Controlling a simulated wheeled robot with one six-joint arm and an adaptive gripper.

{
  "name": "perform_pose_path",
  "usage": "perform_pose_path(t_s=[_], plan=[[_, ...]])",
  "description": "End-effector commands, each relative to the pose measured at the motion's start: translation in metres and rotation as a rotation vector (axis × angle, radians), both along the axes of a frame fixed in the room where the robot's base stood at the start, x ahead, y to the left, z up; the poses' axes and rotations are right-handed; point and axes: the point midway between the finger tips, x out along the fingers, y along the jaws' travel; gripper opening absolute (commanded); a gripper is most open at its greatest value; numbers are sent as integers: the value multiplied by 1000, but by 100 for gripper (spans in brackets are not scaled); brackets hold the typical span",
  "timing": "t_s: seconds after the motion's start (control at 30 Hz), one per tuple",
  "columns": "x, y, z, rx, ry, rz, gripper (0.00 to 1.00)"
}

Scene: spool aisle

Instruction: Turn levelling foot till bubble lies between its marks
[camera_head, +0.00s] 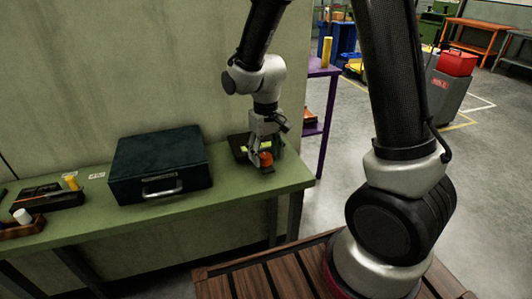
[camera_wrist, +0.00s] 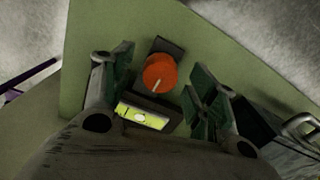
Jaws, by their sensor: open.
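The levelling foot is an orange-red round knob (camera_wrist: 160,72) with a pale pointer line, on a dark block near the bench corner. It also shows in the head view (camera_head: 266,158), partly hidden by my gripper (camera_head: 266,150). My gripper (camera_wrist: 160,84) is open, with one finger on each side of the knob and visible gaps between. Beside the knob is a yellow-green bubble vial (camera_wrist: 150,119) in a dark holder. A pale bubble shows near its middle; the marks are too small to tell whether it lies between them.
The green bench (camera_head: 235,187) also holds a dark case (camera_head: 160,157) with a metal handle, left of my gripper. Further left are a black box (camera_head: 48,196) and a small tray (camera_head: 22,229). A purple shelf (camera_head: 327,120) stands right of the bench end.

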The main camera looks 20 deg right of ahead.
Motion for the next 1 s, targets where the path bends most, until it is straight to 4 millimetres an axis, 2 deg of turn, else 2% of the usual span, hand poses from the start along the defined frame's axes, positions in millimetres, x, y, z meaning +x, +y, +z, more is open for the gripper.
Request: perform_pose_path(t_s=[0.27, 0.5, 0.77, 1.0], plan=[[0, 0, -2, 0, 0, 0, 56], [0, 0, -2, 0, 0, 0, 13], [0, 0, -1, 0, 0, 12, 12], [0, 0, -1, 0, 0, 105, 12]])
